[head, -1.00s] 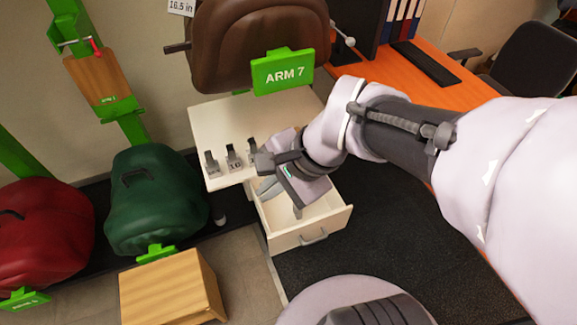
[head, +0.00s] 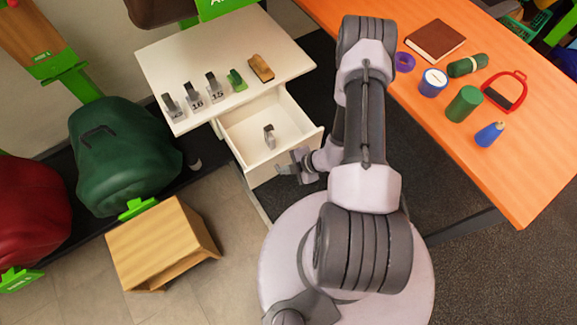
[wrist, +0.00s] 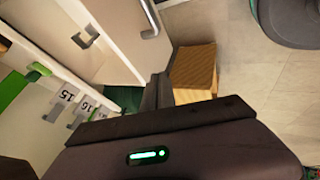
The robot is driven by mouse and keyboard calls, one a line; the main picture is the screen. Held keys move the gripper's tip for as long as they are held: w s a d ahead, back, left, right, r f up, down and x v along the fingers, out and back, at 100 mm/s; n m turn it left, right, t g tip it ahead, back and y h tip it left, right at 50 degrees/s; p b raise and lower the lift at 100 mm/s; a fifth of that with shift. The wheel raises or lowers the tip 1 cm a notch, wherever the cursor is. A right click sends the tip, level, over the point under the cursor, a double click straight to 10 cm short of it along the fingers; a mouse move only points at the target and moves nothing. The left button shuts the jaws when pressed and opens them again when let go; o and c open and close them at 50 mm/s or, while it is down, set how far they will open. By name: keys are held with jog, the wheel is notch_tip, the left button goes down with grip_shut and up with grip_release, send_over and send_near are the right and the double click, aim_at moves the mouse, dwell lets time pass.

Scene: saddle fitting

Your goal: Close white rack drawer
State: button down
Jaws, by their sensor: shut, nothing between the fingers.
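The white rack drawer (head: 240,133) is pulled out of the white rack (head: 207,52) in the head view. A small grey clip-like piece (head: 269,138) stands inside it. My gripper (head: 290,168) is shut and empty, low at the drawer's front face, partly covering it. I cannot tell whether it touches the face. In the wrist view the drawer's inside (wrist: 108,50) shows at upper left, with the grey piece (wrist: 84,30) in it. The grey drawer handle (wrist: 149,20) is at the top, and my gripper (wrist: 160,92) is below it.
Several grey numbered gauges (head: 195,93), a green piece (head: 236,79) and a wooden brush-like block (head: 261,68) stand on the rack top. A wooden box (head: 160,240) is on the floor at left. An orange table (head: 470,150) with several objects lies right of my arm.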

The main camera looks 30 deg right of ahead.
aim_at(265, 165)
jog(key=w+f+b, duration=0.1)
jog(key=w, duration=0.1)
jog(key=w+a+f+b, duration=0.1)
jog(key=w, duration=0.1)
jog(key=w+a+f+b, duration=0.1)
jog(key=w, duration=0.1)
jog(key=shift+w+f, duration=0.1)
jog(key=shift+f, duration=0.2)
